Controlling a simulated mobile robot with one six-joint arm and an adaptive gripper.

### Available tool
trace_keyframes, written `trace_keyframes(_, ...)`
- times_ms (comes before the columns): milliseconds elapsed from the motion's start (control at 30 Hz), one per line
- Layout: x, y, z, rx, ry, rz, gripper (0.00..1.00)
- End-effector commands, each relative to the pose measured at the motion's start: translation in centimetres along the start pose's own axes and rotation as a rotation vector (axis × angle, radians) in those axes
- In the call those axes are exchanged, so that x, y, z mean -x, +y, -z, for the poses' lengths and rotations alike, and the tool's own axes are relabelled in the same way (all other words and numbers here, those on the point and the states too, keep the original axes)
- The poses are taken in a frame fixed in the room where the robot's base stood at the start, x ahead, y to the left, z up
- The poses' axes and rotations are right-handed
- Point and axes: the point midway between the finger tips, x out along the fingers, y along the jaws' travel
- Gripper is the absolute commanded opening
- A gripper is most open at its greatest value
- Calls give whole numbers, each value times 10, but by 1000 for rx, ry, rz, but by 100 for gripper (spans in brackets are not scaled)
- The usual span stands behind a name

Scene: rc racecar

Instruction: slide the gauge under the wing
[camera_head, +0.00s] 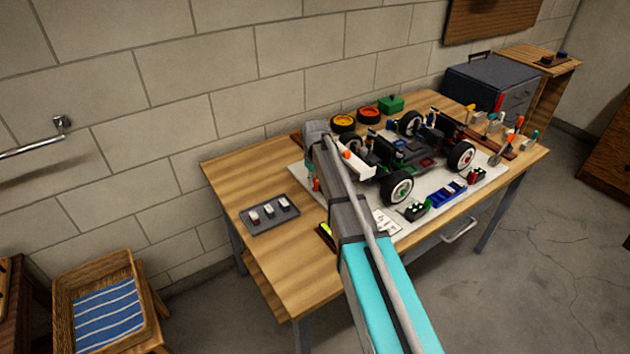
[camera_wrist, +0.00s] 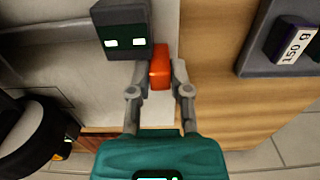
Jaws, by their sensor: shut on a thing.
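In the wrist view my gripper (camera_wrist: 160,82) is shut on an orange-red block (camera_wrist: 160,67), which looks like part of the gauge. A pale flat strip (camera_wrist: 158,111) shows between the fingers. Close to the block's left is a dark box (camera_wrist: 121,32) with two lit windows; I cannot tell whether they touch. In the head view the RC car (camera_head: 405,150) stands on a light mat. A white panel (camera_head: 357,164), which looks like the wing, is at its near-left end, beside my arm. My arm hides the fingers there. I cannot tell whether the gauge is under the wing.
A grey tray (camera_head: 289,222) with small weights lies left of the mat (camera_head: 470,203); it also shows in the wrist view (camera_wrist: 250,66). Tools (camera_head: 508,140) stand at the right. Bare wood surrounds the tray.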

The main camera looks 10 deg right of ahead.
Motion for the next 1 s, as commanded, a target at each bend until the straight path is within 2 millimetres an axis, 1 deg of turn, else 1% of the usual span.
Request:
trace_keyframes(100, 0, 4, 0, -1, 0, 0, 0)
trace_keyframes(300, 0, 24, 1, -1, 0, 0, 0)
trace_keyframes(600, 0, 28, 0, -1, 0, -5, 0)
trace_keyframes(633, 0, 28, 0, -1, 0, -5, 31)
trace_keyframes(767, 0, 28, 0, -2, 0, -5, 55)
trace_keyframes(800, 0, 27, 0, -1, 0, -4, 60)
trace_keyframes(1000, 0, 26, 0, -1, 0, -2, 60)
